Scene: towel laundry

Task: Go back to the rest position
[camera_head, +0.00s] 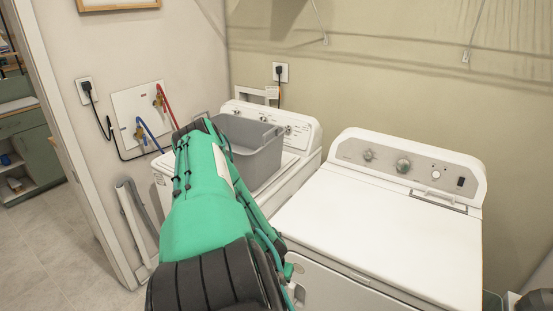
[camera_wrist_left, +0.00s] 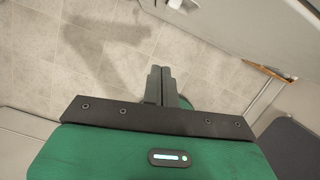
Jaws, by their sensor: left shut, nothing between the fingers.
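In the head view my green left arm (camera_head: 205,200) rises from the bottom middle and covers part of the washer and the grey bin. Its gripper cannot be made out in that view. In the left wrist view my left gripper (camera_wrist_left: 161,72) has its two dark fingers together with nothing between them. It is over the tiled floor, apart from any object. My right gripper is not in view.
A grey bin (camera_head: 255,150) sits on the white washer (camera_head: 307,158) at the back. A white dryer (camera_head: 390,225) stands to its right with a clear top. A door frame (camera_head: 75,150) and tiled floor (camera_head: 60,245) are at the left. Hoses hang on the wall.

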